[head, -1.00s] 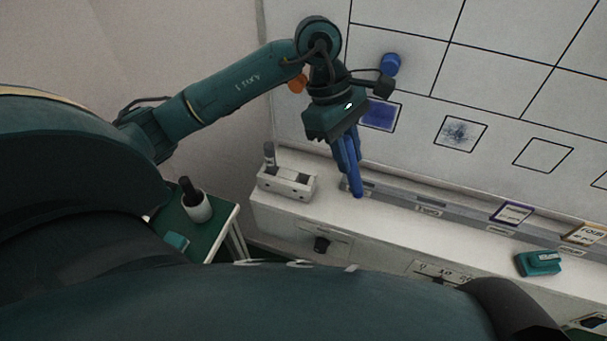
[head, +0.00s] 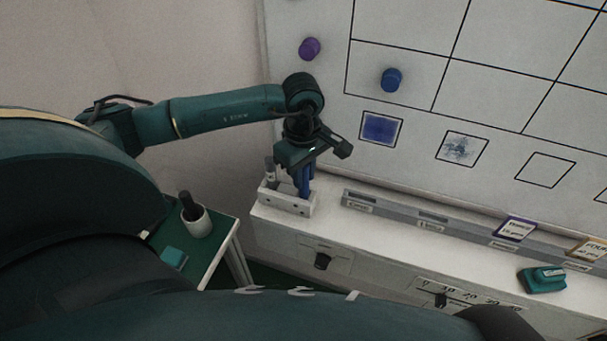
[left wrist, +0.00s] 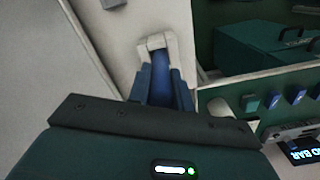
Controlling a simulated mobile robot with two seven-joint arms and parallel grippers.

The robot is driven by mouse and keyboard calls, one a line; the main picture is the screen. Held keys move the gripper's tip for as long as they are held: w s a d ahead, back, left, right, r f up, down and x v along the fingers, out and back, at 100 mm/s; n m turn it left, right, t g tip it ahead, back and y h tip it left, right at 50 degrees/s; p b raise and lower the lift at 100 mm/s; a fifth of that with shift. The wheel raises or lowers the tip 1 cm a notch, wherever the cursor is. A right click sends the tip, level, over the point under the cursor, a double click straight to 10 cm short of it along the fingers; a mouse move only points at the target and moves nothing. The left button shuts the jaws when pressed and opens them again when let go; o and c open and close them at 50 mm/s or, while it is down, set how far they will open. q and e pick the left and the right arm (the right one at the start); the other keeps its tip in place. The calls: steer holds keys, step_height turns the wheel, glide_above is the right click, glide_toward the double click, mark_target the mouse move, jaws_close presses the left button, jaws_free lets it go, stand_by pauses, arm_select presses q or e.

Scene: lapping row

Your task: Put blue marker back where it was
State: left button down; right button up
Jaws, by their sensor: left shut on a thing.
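My left gripper (head: 304,183) points down over the right slot of a white holder block (head: 288,204) at the left end of the white ledge. It is shut on the blue marker, which shows in the left wrist view (left wrist: 161,75) between the two blue-grey fingers. In that view the marker's far end meets the white holder (left wrist: 153,43). I cannot tell how deep it sits in the slot. In the head view the fingers mostly hide the marker. A grey marker (head: 269,170) stands upright in the holder's left slot. My right gripper is not in view.
A whiteboard (head: 490,105) with a black grid rises behind the ledge. A grey rail (head: 400,213) runs along it. A teal eraser-like block (head: 542,280) lies on the ledge at right. A green side table (head: 215,243) at left carries a white cup (head: 196,222) with a dark object.

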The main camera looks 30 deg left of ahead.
arm_select(q)
steer(key=shift+f, duration=0.65)
steer(key=c, duration=1.3)
jaws_free()
steer(key=shift+o, duration=0.2)
